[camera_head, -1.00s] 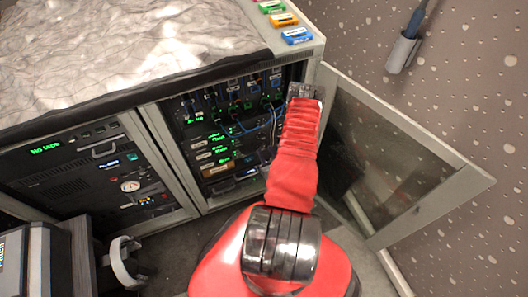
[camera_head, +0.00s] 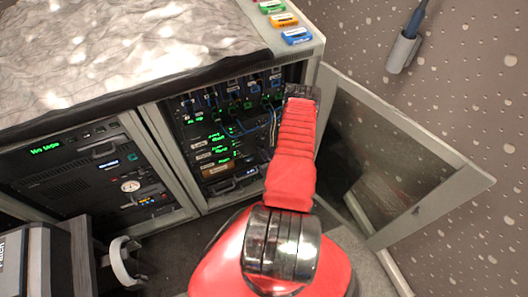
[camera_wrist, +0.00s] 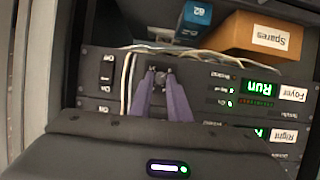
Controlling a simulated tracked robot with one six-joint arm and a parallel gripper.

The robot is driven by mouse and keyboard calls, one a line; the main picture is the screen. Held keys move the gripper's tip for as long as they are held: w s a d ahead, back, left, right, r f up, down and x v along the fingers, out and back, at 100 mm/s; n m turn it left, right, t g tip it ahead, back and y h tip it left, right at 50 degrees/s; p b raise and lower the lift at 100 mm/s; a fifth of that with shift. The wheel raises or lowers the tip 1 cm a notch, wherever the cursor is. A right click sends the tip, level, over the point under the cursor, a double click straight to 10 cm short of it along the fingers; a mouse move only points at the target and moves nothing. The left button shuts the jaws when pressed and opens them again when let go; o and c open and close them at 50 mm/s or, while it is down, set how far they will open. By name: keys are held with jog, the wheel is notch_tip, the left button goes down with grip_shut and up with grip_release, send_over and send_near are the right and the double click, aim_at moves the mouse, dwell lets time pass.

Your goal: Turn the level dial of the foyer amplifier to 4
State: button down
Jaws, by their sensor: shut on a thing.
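In the wrist view, which shows the rack upside down, the foyer amplifier (camera_wrist: 215,88) is a dark rack unit with a white "Foyer" label (camera_wrist: 293,92) and a green "Run" display (camera_wrist: 262,88). Its small dark level dial (camera_wrist: 160,77) sits between the purple fingertips of my gripper (camera_wrist: 162,82). My gripper is shut on the dial. The fingers hide part of it, and its pointer and scale are too small to read. In the head view, the dial and fingertips are hidden behind my arm inside the rack.
A brown "Spares" box (camera_wrist: 258,37) and a blue box (camera_wrist: 193,22) lie beside the foyer unit. The "Right" amplifier (camera_wrist: 285,134) adjoins it. Loose cables (camera_wrist: 128,80) run close to my fingers. The open glass door (camera_head: 400,165) stands right of my arm.

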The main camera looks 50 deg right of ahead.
jog(key=shift+a, duration=0.15)
jog(key=shift+y, duration=0.3)
jog(key=shift+m+t, duration=0.3)
jog(key=m+y, duration=0.1)
jog(key=m+t, duration=0.1)
jog(key=m, duration=0.1)
jog(key=shift+s+d+f+y, duration=0.15)
jog(key=shift+d+y, duration=0.2)
jog(key=shift+y, duration=0.05)
jog(key=m+t, duration=0.1)
jog(key=m+y, duration=0.1)
jog(key=m, duration=0.1)
jog(key=m+t, duration=0.1)
jog(key=shift+s+d+f+m+t+y, duration=0.1)
jog(key=shift+d+f+m+t+y, duration=0.05)
jog(key=shift+f+m+t+y, duration=0.2)
jog(key=m+t, duration=0.1)
jog(key=m, duration=0.1)
jog(key=m+t, duration=0.1)
jog(key=m, duration=0.2)
jog(key=f+m+t, duration=0.1)
jog(key=m, duration=0.2)
jog(key=shift+s+d+m, duration=0.1)
jog(key=shift+m, duration=0.15)
